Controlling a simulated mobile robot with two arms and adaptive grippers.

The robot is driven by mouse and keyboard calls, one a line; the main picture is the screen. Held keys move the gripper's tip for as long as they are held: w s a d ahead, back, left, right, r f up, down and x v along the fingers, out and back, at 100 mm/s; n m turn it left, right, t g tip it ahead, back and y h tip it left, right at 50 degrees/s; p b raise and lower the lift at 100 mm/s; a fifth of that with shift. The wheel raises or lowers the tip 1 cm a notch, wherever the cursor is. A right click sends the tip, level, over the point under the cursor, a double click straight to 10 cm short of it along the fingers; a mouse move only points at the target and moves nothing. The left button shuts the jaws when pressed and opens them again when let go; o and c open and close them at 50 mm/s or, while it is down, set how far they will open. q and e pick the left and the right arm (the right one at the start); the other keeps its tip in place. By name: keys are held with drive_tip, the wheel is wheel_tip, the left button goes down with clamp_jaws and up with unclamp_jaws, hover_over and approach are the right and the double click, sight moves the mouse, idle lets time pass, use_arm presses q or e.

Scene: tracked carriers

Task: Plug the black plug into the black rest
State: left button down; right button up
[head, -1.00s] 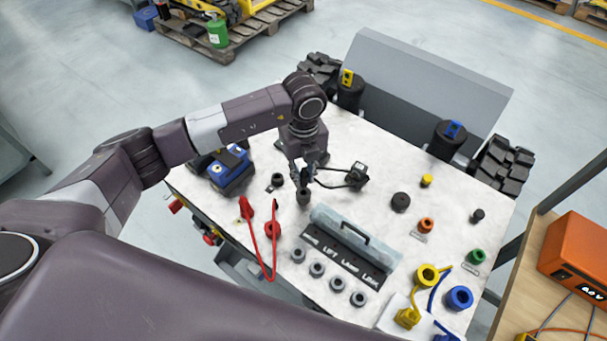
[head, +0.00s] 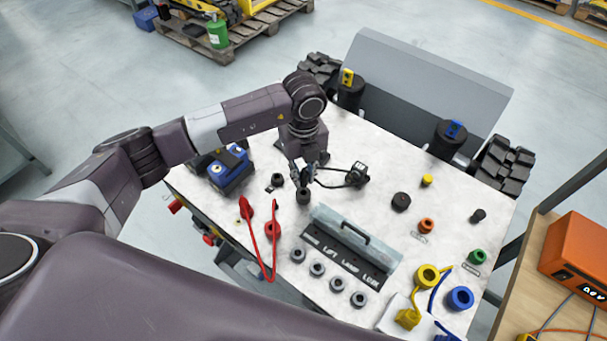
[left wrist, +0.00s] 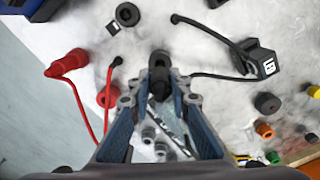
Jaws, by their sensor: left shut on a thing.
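My left gripper (head: 307,178) points down over the far left part of the table and is shut on the black plug. In the left wrist view the black plug (left wrist: 160,62) sits between the fingertips, with a dark round end. A black cylinder (head: 303,197) shows just under the fingertips in the head view. I cannot tell whether it is the plug or the rest, or whether the two touch. A separate short black ring (head: 277,180) stands left of the gripper, also in the left wrist view (left wrist: 127,14). My right gripper is not in view.
A black boxy connector (head: 357,175) with black cables stands right of the gripper. A red plug (head: 246,208) with a looping cable and a red ring (head: 273,230) are nearer.

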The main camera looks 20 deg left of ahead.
sight(304, 185)
use_arm(q)
drive_tip(key=shift+f+b, duration=1.75)
drive_tip(key=shift+f, duration=0.5)
drive_tip(key=c, duration=1.7)
unclamp_jaws()
drive_tip(key=shift+r, duration=0.15)
wheel_tip(304, 185, up, 12)
drive_tip(key=shift+f, duration=0.15)
